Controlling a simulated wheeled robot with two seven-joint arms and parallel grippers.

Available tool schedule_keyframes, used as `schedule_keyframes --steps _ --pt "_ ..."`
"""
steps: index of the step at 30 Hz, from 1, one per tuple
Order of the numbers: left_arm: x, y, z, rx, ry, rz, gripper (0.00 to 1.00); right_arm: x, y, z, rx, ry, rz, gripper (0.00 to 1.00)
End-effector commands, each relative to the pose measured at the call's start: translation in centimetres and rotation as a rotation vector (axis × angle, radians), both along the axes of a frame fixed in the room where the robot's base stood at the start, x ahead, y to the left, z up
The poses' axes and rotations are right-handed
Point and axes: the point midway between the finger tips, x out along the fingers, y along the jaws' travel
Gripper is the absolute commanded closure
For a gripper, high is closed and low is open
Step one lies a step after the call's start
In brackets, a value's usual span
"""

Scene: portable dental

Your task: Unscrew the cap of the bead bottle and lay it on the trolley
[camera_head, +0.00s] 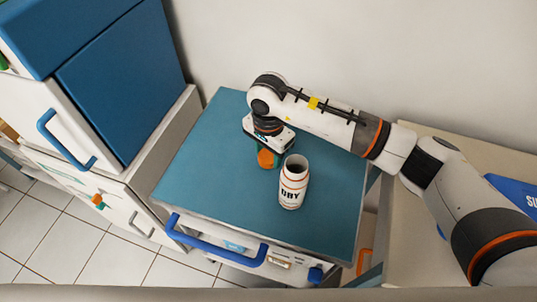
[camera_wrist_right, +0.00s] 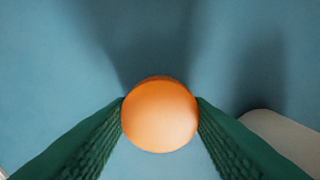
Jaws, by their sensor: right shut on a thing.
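The bead bottle (camera_head: 292,186) is white with orange bands and dark lettering. It stands upright on the blue top of the trolley (camera_head: 215,165), and its mouth is open and uncapped. My right gripper (camera_head: 266,158) is to the left of and slightly behind the bottle, pointing down. It is shut on the orange cap (camera_head: 266,159). In the right wrist view the round cap (camera_wrist_right: 160,114) sits between the two green fingers, over the blue surface. I cannot tell whether the cap touches the trolley top. My left gripper is not in view.
A white cabinet with blue panels (camera_head: 120,75) stands to the left. The trolley has a blue handle (camera_head: 215,250) at its front. A beige counter (camera_head: 425,235) is to the right. The trolley top is clear left and front of the cap.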

Motion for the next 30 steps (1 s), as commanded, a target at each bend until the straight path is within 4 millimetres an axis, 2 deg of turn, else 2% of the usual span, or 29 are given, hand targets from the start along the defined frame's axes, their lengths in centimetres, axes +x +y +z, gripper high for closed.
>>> schedule_keyframes --steps 3,15,16,19,30 --pt "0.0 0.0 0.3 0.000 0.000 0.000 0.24 -0.1 0.0 -1.5 -0.001 0.002 -0.001 0.83" --pt "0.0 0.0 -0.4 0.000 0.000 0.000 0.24 0.0 0.0 -2.2 -0.001 -0.001 0.000 0.83" --pt "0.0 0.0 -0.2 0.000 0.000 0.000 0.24 0.0 0.0 -2.0 -0.001 -0.001 0.000 0.51" --pt "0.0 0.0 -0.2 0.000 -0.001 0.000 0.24 0.0 0.0 -2.0 -0.001 0.000 0.000 0.34" --pt "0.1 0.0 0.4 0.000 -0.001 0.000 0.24 0.0 0.0 -1.5 -0.001 0.001 -0.001 0.34"
